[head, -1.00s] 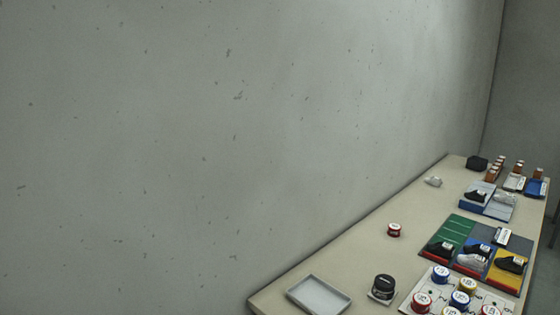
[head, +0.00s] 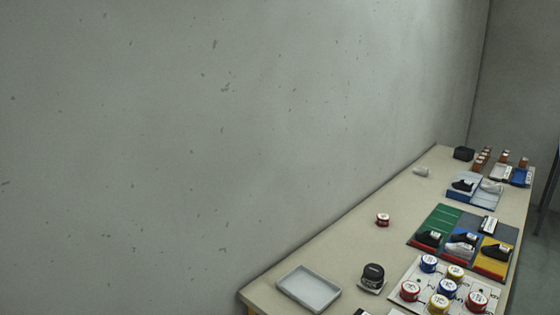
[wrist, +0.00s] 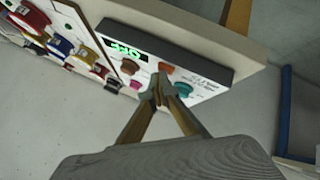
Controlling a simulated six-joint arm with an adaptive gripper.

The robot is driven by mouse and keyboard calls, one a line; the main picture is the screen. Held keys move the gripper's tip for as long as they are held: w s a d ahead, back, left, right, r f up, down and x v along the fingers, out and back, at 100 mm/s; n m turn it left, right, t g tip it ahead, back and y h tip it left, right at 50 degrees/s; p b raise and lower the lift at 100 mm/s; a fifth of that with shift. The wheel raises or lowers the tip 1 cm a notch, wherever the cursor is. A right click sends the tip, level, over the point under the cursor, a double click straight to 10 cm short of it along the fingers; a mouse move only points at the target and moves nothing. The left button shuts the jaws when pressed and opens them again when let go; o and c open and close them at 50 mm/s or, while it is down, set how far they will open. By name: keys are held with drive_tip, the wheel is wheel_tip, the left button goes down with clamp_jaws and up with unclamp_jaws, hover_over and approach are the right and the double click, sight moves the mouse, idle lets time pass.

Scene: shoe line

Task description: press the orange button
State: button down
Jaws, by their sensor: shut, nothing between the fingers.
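A control panel (wrist: 205,83) with a white face and dark rim shows in the wrist view, with a lit green display (wrist: 127,50). Two orange-looking buttons sit on it: one nearer the display (wrist: 137,66) and one farther right (wrist: 165,67). I cannot tell for certain which is the orange one. A magenta button (wrist: 135,85) and a teal button (wrist: 182,90) are below them. My gripper (wrist: 162,88) is shut and empty, its tips in front of the panel among the buttons. Contact cannot be told. The head view does not show my gripper.
A board with several round tins (wrist: 62,47) lies left of the panel; the board also shows in the head view (head: 403,292). A grey tray (head: 309,289), a black tin (head: 373,271) and a red tin (head: 383,219) stand on the table (head: 330,255). Shoes lie on coloured mats behind.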

drive_tip(key=shift+r, duration=0.6)
idle(0.3)
drive_tip(key=shift+r, duration=2.9)
